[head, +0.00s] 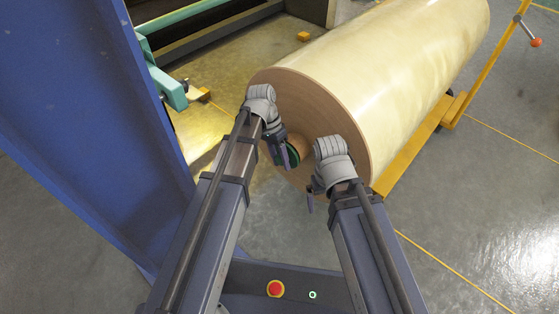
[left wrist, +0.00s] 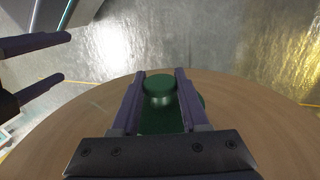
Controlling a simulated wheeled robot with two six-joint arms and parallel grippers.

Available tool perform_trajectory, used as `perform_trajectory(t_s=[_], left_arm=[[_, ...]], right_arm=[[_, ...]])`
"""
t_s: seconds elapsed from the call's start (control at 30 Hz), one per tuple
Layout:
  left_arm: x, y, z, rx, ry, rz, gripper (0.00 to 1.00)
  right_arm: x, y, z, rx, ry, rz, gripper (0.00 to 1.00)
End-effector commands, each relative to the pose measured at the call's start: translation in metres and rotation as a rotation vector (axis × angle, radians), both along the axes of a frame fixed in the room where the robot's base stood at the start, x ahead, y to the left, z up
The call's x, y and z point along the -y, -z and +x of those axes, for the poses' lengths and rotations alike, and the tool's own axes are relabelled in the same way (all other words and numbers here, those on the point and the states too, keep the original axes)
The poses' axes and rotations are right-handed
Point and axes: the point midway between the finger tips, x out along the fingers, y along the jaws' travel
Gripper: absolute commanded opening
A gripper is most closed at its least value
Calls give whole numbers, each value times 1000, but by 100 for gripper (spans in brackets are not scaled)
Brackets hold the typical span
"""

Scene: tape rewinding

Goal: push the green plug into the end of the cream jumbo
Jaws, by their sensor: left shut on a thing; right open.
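The cream jumbo (head: 400,60) lies on its side, its brown end face (head: 315,105) turned toward me. The end face also fills the lower left wrist view (left wrist: 255,115). My left gripper (head: 286,154) is shut on the green plug (head: 293,158), in front of the end face near its middle. In the left wrist view the plug (left wrist: 160,88) sits between the two fingers. I cannot tell whether the plug touches the jumbo; the hole is hidden. My right gripper (head: 311,201) is open and empty, to the right of and below the left one.
A yellow rail frame (head: 410,150) runs under and beside the jumbo, with a red-tipped handle (head: 535,42) at the right. A blue column (head: 80,110) and green machine parts (head: 165,85) stand at the left. Grey floor at the lower right is clear.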

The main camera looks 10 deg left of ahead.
Motion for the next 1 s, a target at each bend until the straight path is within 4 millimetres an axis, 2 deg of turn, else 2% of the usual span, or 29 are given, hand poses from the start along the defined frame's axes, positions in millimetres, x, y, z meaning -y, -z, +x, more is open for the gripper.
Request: perform_trajectory(t_s=[1.0], left_arm=[[4,0,7,0,0,0,8]], right_arm=[[0,0,0,0,0,0,100]])
